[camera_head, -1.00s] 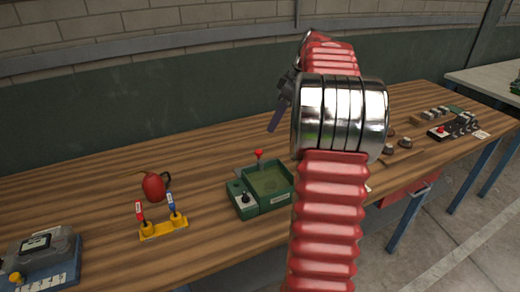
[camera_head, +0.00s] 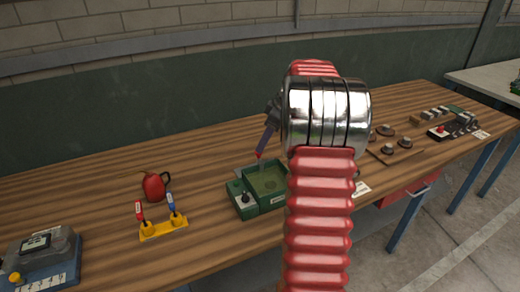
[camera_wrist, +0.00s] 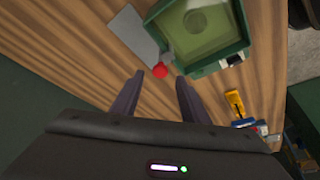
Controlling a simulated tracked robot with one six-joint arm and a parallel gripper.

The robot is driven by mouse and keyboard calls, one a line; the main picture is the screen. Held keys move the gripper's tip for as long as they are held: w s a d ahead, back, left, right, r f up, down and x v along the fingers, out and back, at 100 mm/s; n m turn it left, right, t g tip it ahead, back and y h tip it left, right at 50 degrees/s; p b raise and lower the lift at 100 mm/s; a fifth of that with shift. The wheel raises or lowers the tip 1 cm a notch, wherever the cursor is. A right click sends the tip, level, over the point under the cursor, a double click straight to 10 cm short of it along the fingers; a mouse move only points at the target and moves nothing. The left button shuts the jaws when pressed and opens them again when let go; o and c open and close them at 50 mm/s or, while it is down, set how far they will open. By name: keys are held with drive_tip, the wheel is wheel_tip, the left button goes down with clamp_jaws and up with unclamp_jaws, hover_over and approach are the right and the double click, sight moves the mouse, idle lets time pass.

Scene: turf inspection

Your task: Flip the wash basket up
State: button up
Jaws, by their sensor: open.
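A green wash unit (camera_head: 244,209) with a square basin sits on the wooden bench; it also shows at the top of the wrist view (camera_wrist: 242,55). A red knob (camera_head: 258,156) stands at the basin's back edge. In the wrist view the red knob (camera_wrist: 160,71) is beside the basin's corner, in line with the gap between my fingertips. My gripper (camera_wrist: 160,78) is open and empty, its dark fingers pointing at the knob. In the head view my gripper (camera_head: 262,146) is just above the knob, partly hidden by my arm. The basket's outline inside the basin is unclear.
A grey-blue device (camera_head: 38,262) is at the far left. A board with several round pieces (camera_head: 388,149) lies right. A wall is behind the bench.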

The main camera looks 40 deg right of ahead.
drive_tip(key=shift+x, duration=2.1)
drive_tip(key=shift+d, duration=0.1)
clamp_jaws()
